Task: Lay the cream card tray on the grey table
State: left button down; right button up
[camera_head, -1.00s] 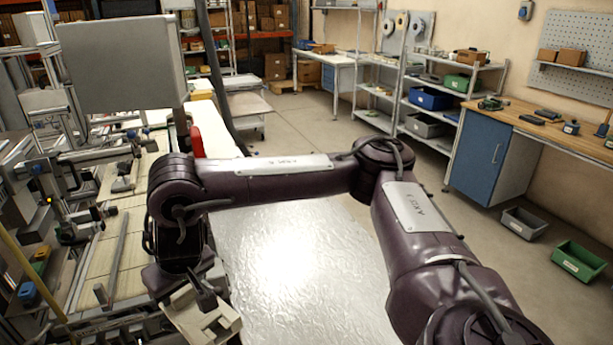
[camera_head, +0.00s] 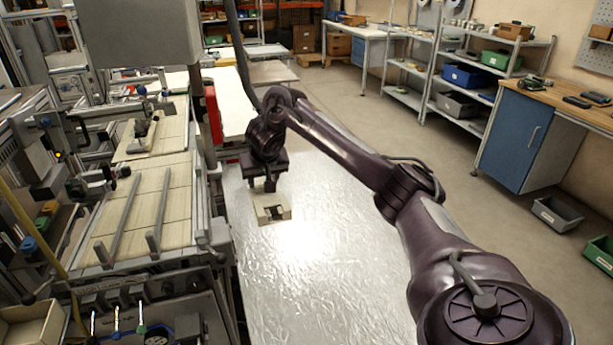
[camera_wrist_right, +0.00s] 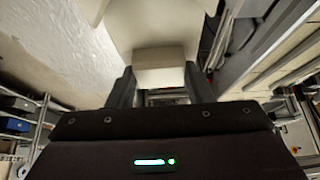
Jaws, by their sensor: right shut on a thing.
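The cream card tray (camera_head: 270,207) is small and pale, with a notch in its near side. My right gripper (camera_head: 270,187) is shut on it from above, at the left part of the grey table (camera_head: 310,250). In the right wrist view the tray (camera_wrist_right: 160,58) sits between the two dark fingers of the gripper (camera_wrist_right: 158,88). The tray looks roughly level over the shiny table top. I cannot tell whether it touches the surface. My left gripper is not in view.
The conveyor machine (camera_head: 150,215) with rails stands along the table's left side. A red part (camera_head: 213,113) stands beside the table's far left. The table's middle and near area are bare. A blue cabinet (camera_head: 515,140) and shelves are off to the right.

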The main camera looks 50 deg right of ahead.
notch_tip(320, 180, down, 14)
jog(key=b, duration=0.9)
jog(key=shift+a+f, duration=0.1)
jog(key=shift+f, duration=2.65)
jog(key=shift+f, duration=0.15)
jog(key=o, duration=1.1)
